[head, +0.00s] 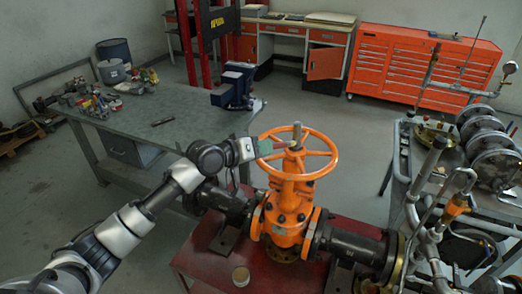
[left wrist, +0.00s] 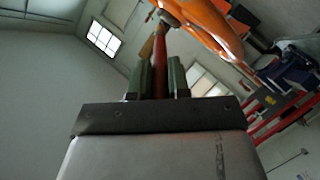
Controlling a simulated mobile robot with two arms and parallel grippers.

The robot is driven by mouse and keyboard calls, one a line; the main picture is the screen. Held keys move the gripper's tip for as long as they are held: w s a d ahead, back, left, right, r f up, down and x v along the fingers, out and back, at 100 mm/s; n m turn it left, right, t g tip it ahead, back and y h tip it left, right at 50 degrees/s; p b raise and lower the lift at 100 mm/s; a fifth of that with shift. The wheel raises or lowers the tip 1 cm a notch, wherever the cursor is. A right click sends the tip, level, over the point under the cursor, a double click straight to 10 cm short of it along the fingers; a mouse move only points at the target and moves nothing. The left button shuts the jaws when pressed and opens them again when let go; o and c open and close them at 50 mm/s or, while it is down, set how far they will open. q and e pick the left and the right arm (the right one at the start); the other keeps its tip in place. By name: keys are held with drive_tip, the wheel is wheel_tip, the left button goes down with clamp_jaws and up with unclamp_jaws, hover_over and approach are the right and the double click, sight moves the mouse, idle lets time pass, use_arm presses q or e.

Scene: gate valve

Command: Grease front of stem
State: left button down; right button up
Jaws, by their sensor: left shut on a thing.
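The orange gate valve (head: 288,215) stands on a red table, its handwheel (head: 322,172) on top. The stem (head: 297,134) rises through the wheel's hub. My left gripper (head: 268,147) is at the left rim of the wheel, close to the stem. In the left wrist view its green fingers (left wrist: 160,80) are shut on a thin reddish-brown handle, which looks like a brush (left wrist: 160,58). The brush points toward the wheel; I cannot tell whether its tip touches the stem. A small open cup (head: 241,276), which looks like a grease pot, stands on the red table. My right gripper is not in view.
Dark pipes flank the valve on the red table (head: 190,264). A grey workbench (head: 190,118) with several small items and a blue vise (head: 234,88) stands at the back left. A rack of pipes and flanges (head: 490,150) stands on the right.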

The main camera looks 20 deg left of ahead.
use_arm(q)
drive_tip(key=shift+r, duration=0.1)
wheel_tip(320, 180, up, 2)
drive_tip(key=shift+r+p, duration=0.1)
drive_tip(key=shift+p, duration=1.05)
drive_tip(key=shift+s+r, duration=0.1)
drive_tip(key=shift+r, duration=2.2)
drive_tip(key=shift+f+b, duration=1.65)
drive_tip(key=shift+f, duration=1.95)
drive_tip(key=shift+r, duration=0.1)
